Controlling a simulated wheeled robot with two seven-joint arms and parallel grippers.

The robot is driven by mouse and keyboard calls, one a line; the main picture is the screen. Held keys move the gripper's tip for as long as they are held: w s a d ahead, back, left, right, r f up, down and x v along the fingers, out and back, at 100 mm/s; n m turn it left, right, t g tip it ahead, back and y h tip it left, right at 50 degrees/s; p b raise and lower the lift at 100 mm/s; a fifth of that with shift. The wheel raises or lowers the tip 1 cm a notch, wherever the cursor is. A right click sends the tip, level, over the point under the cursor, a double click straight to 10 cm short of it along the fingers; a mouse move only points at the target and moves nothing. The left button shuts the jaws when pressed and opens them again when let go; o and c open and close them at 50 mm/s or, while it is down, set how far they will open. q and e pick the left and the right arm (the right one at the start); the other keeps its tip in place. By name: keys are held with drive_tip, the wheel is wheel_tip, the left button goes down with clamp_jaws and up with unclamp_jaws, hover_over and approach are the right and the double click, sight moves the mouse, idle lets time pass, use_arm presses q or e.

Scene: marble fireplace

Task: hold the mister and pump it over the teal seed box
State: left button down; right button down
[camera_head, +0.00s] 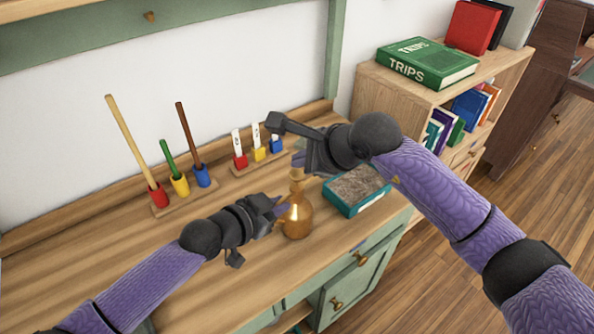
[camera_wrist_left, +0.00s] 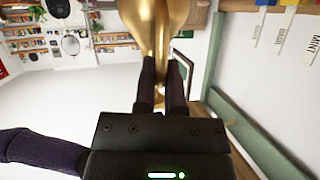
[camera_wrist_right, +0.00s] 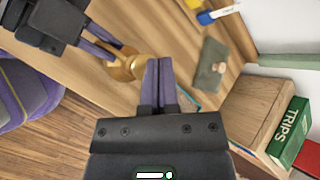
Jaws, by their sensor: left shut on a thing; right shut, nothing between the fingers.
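The mister (camera_head: 297,218) is a shiny brass bottle with a round body and narrow neck, upright in the head view. My left gripper (camera_head: 279,207) is shut on its body from the left. The brass body also fills the top of the left wrist view (camera_wrist_left: 155,28). My right gripper (camera_head: 299,162) is shut and empty at the mister's top; whether it touches is unclear. The teal seed box (camera_head: 367,206), filled with brown soil, sits on the desk right of the mister, partly hidden by my right arm. I cannot tell whether the mister is lifted.
A rack of coloured cups with sticks (camera_head: 186,203) and a smaller rack of labels (camera_head: 257,160) stand at the back of the wooden desk (camera_head: 110,245). A bookcase (camera_head: 405,95) with a green TRIPS book (camera_head: 425,62) is beyond the right end. The desk's left part is clear.

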sight(301, 175)
drive_tip(key=shift+f, duration=0.1)
drive_tip(key=shift+f, duration=0.3)
drive_tip(key=shift+f, duration=0.9)
idle(0.9)
drive_tip(key=shift+r, duration=1.3)
drive_tip(key=shift+r, duration=0.1)
drive_tip(key=shift+r, duration=2.45)
use_arm(q)
drive_tip(key=c, duration=0.6)
unclamp_jaws()
